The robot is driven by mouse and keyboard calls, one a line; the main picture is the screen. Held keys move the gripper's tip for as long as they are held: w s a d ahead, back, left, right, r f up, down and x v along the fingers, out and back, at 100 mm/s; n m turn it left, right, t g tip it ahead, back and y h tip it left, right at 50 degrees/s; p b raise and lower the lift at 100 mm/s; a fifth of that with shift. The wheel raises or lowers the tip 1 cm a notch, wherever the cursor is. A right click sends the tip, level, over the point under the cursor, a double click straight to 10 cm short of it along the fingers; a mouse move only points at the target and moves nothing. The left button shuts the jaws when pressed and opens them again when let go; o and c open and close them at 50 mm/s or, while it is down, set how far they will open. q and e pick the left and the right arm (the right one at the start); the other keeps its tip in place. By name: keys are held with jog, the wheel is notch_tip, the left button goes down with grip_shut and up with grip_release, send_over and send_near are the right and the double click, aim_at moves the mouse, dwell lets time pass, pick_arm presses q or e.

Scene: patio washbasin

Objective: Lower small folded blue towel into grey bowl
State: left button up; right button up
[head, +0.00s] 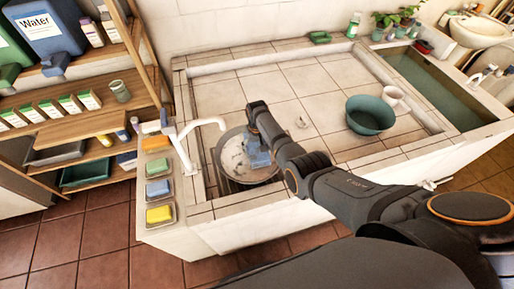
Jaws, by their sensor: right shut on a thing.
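The grey bowl (230,143) sits in the basin at the left end of the tiled counter, below the white tap. My right gripper (256,138) reaches in from the right and is shut on the small folded blue towel (259,158). The towel shows over the right part of the bowl's opening. I cannot tell whether it touches the bowl's inside. My gripper and wrist hide part of the bowl's right rim. My left gripper is not in view.
A white tap (200,127) arches over the bowl's left side. Orange, blue and yellow sponges lie in dishes along the left ledge, with the yellow sponge (159,214) nearest. A teal bowl (370,115) and a white cup (392,96) stand right. The counter's middle is mostly clear.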

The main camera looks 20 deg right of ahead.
aim_at(257, 147)
jog(key=shift+f+b, duration=1.95)
jog(key=shift+f, duration=0.45)
jog(key=shift+f, duration=0.15)
jog(key=o, duration=1.2)
jog(key=shift+c, duration=0.2)
notch_tip(257, 147, up, 12)
jog(key=shift+r, duration=0.1)
